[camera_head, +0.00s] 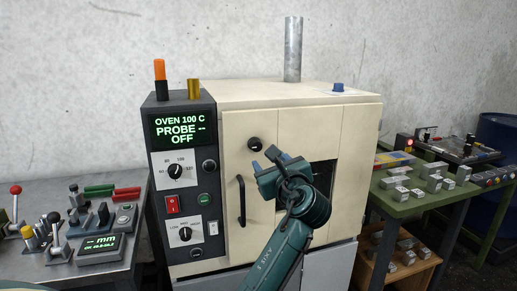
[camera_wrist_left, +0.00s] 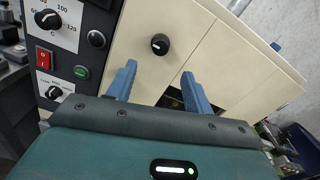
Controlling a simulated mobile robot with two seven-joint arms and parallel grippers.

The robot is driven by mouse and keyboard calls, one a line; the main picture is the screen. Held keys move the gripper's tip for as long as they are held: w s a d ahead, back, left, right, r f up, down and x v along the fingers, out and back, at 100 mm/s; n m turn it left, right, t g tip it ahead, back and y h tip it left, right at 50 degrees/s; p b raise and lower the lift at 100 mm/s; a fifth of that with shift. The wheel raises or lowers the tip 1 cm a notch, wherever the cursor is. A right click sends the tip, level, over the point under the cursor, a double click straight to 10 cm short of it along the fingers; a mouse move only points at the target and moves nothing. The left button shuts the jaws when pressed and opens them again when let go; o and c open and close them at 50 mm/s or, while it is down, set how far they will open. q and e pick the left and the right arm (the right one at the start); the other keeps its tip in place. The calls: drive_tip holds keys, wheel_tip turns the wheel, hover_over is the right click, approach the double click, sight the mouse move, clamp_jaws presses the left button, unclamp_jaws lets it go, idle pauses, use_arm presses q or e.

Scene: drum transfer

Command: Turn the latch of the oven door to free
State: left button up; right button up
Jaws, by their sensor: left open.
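The oven (camera_head: 300,93) is a cream box with a dark control panel on its left. Its door (camera_head: 350,150) looks shut. A round black knob with a pale mark, seemingly the latch (camera_head: 255,144), sits on the upper left of the door front; it also shows in the left wrist view (camera_wrist_left: 160,44). My left gripper (camera_head: 266,160) is in front of the door, just below and right of the knob in the head view. Its blue fingers (camera_wrist_left: 158,73) are apart and empty, with the knob beyond the tips. My right gripper is not in view.
A black vertical door handle (camera_head: 241,200) is left of my gripper. A dark window (camera_head: 322,178) is partly hidden by my arm. The control panel (camera_head: 180,205) reads OVEN 100 C, OFF. Benches with small items (camera_head: 75,225) and metal blocks (camera_head: 425,190) flank the oven.

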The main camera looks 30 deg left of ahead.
sight(257, 147)
use_arm(q)
drive_tip(key=p+x, duration=0.1)
drive_tip(key=x, duration=0.9)
drive_tip(key=shift+w, duration=0.15)
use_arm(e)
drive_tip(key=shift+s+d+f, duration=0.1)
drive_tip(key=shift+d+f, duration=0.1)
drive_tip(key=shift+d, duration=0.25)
use_arm(q)
drive_tip(key=shift+c, duration=0.7)
drive_tip(key=c, duration=0.6)
drive_tip(key=shift+c, duration=1.2)
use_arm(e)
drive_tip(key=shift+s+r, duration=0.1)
